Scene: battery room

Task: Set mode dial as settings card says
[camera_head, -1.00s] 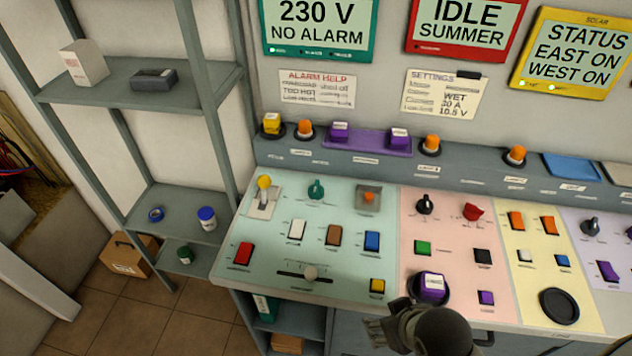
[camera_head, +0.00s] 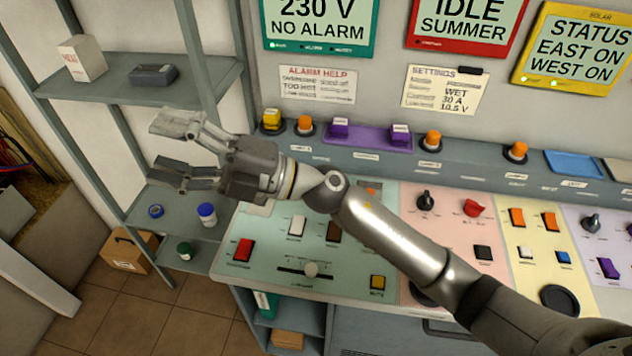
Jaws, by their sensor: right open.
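The settings card (camera_head: 445,91) hangs on the wall and reads WET, 30 A and 10.5 V; its left column is too small to read. A black knob (camera_head: 425,201) and a red knob (camera_head: 474,208) stand on the pink panel, and another black knob (camera_head: 591,223) on the lilac panel. Their labels are too small to tell which is the mode dial. My right gripper (camera_head: 160,150) is open and empty, in front of the shelf rack, left of the console. My right arm hides part of the teal and pink panels. My left gripper is not in view.
A grey shelf rack (camera_head: 112,95) stands left of the console, holding a white box (camera_head: 82,60) and a dark device (camera_head: 153,76). Several buttons and a slider knob (camera_head: 311,269) are on the console. A cardboard box (camera_head: 128,250) sits on the floor.

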